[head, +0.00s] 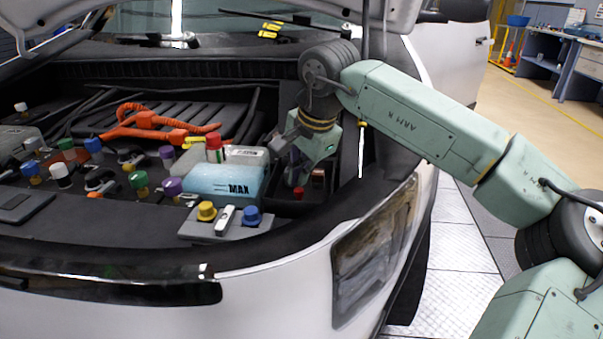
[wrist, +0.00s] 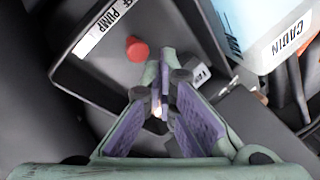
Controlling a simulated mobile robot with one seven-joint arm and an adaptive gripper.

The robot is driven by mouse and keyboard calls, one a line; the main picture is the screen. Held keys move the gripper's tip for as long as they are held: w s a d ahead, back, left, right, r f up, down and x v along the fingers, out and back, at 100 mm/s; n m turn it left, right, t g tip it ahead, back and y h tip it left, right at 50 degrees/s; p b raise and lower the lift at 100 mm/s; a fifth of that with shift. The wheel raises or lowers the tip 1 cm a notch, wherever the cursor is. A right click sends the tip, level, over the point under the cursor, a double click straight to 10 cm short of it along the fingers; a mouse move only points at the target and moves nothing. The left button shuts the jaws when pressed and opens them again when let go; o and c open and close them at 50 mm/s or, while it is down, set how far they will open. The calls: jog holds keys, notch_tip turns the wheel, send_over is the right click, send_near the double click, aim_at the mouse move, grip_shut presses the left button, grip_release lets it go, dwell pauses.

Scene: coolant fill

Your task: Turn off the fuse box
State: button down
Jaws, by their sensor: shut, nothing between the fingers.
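In the wrist view a dark box (wrist: 75,78) has a raised rim and a white label reading "PUMP" (wrist: 108,27). A red round knob (wrist: 137,49) stands inside it. A small white label (wrist: 197,75), seemingly reading "FAN", lies just right of my fingertips. No lettering names this box as the fuse box. My gripper (wrist: 160,84) is shut and empty, its tips over the box, below the knob in the picture. I cannot tell whether they touch anything. In the head view the red knob (head: 298,193) shows below my gripper's green body; the fingertips are unclear.
A blue coolant tank (head: 222,182) marked "MAX" stands left of my gripper. Several coloured caps, an orange cable (head: 150,120) and a grey block with yellow and blue knobs (head: 228,222) crowd the bay. The raised hood and a hanging rod (head: 362,150) are close to my arm.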

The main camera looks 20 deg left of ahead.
jog(key=shift+r, duration=0.15)
dwell(0.3)
jog(key=shift+r+p, duration=0.7)
jog(key=shift+p, duration=0.05)
jog(key=s+a+r+p, duration=0.1)
jog(key=s+r+p, duration=0.2)
jog(key=r+p, duration=0.3)
notch_tip(320, 180, up, 3)
jog(key=shift+s+a+r, duration=0.15)
jog(key=shift+a, duration=0.05)
